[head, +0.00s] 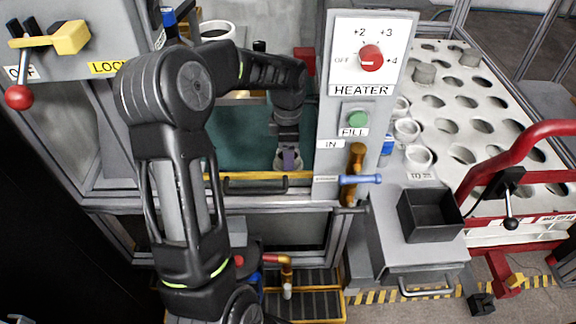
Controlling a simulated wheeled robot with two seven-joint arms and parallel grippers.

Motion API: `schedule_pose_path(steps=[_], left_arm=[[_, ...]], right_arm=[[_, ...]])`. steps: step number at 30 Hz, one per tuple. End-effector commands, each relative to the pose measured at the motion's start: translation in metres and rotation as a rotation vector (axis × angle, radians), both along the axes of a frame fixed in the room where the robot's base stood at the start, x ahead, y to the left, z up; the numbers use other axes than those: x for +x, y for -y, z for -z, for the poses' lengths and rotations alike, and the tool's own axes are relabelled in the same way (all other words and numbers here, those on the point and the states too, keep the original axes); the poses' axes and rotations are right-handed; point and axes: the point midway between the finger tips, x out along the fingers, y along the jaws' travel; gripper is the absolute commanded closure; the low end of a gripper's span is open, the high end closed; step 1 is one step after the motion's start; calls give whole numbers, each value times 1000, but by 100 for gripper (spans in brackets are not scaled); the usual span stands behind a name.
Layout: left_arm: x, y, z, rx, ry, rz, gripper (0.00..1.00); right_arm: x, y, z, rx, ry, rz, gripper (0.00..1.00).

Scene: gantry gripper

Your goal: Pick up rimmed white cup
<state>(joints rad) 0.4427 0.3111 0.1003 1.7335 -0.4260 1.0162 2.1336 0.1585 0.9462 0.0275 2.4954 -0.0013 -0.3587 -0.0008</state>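Several small white cups with raised rims stand in a row on the right, beside the heater column. The nearest rimmed white cup (418,157) is upright, with another white cup (406,130) behind it and a third white cup (401,105) farther back. My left gripper (289,164) points down inside the teal-floored bay, left of the heater column and well apart from that row. A pale rounded shape shows around its fingertips; I cannot tell whether it is a cup or whether the fingers are closed on it. My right gripper is out of view.
The heater column (326,110) with a red knob (371,57) stands between the bay and the cups. A yellow front rail (245,176) edges the bay. A black bin (430,214), a perforated rack (485,125) and a red handle (515,160) are at right.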

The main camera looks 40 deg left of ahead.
Motion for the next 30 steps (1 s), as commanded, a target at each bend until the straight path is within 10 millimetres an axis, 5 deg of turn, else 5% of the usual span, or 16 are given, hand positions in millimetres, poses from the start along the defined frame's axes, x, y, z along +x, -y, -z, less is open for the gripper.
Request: schedule_pose_path(steps=[23,30], left_arm=[[0,0,0,0,0,0,89],[0,0,-1,0,0,0,89]], right_arm=[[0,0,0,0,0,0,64],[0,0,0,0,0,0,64]])
